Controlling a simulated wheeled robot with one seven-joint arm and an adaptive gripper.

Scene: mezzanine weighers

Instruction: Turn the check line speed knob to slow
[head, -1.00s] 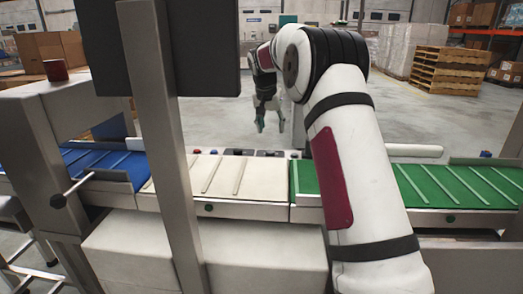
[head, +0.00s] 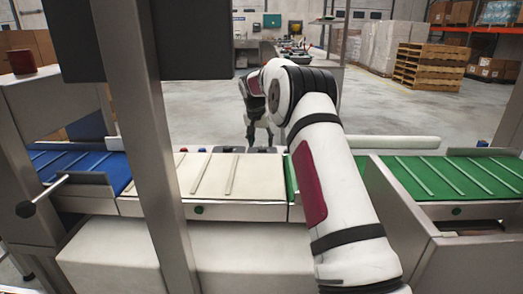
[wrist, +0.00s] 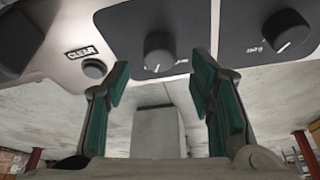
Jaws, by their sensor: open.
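My gripper (wrist: 160,62) is open, with a teal-padded finger on either side of a dark round knob (wrist: 158,48) in the wrist view. The knob is on a black panel, and a white line shows at its lower edge. I cannot tell whether the fingers touch it. A second dark knob (wrist: 286,30) is on a black panel to the right, with a white mark pointing down and slightly left. The labels are too cut off to tell which is the check line speed knob. In the head view my gripper (head: 259,133) is down by the controls behind the white belt.
A round button (wrist: 95,68) marked CLEAR is left of the middle knob. In the head view, a blue belt (head: 85,163), white belt (head: 247,178) and green belt (head: 455,175) run across. A steel post (head: 150,150) stands in front. Pallets (head: 430,68) are far back.

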